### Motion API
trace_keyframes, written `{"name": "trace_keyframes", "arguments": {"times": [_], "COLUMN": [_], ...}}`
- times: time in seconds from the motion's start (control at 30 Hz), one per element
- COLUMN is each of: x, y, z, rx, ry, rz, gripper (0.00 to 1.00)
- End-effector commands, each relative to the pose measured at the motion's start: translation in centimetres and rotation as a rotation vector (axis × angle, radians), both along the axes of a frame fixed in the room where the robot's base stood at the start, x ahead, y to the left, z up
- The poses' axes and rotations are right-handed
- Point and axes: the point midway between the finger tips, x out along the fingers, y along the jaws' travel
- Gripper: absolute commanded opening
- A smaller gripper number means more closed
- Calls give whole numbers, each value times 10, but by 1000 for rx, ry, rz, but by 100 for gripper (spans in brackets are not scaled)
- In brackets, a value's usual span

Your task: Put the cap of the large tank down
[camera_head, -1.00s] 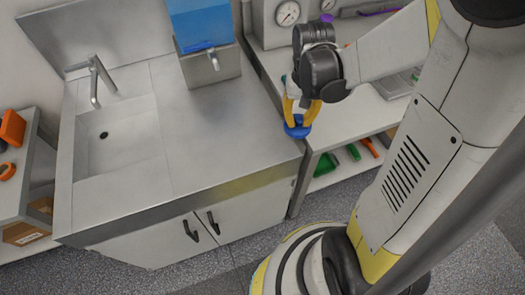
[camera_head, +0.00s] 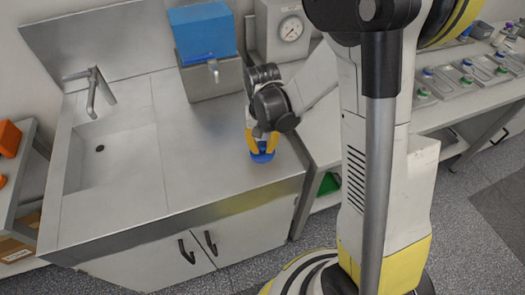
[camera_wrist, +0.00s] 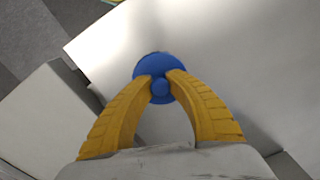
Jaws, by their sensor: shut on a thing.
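The blue cap (camera_head: 262,157) is a round disc with a small knob on top. My gripper (camera_head: 260,144), with yellow fingers, is shut on the cap's knob. It holds the cap over the right part of the steel counter (camera_head: 190,180), near the counter's right edge. The wrist view shows the cap (camera_wrist: 155,68) between the fingertips, with the pale counter surface below it. I cannot tell how high the cap is above the counter.
A sink (camera_head: 110,145) with a tap (camera_head: 95,90) fills the counter's left part. The counter between sink and gripper is clear. A box with a round gauge (camera_head: 291,30) stands at the back right. A lower bench with several trays (camera_head: 455,80) lies at the right.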

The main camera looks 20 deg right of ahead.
Motion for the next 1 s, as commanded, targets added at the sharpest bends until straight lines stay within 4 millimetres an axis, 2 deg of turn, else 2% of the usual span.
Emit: {"name": "trace_keyframes", "arguments": {"times": [0.07, 0.43, 0.47, 0.5, 0.83, 1.0], "x": [0, 0, 0, 0, 0, 0], "y": [0, 0, 0, 0, 0, 0], "z": [-10, -14, -13, -12, -8, 19], "rx": [0, 0, 0, 0, 0, 0], "ry": [0, 0, 0, 0, 0, 0], "rz": [0, 0, 0, 0, 0, 0], "gripper": [2, 2, 27, 39, 40, 40]}}
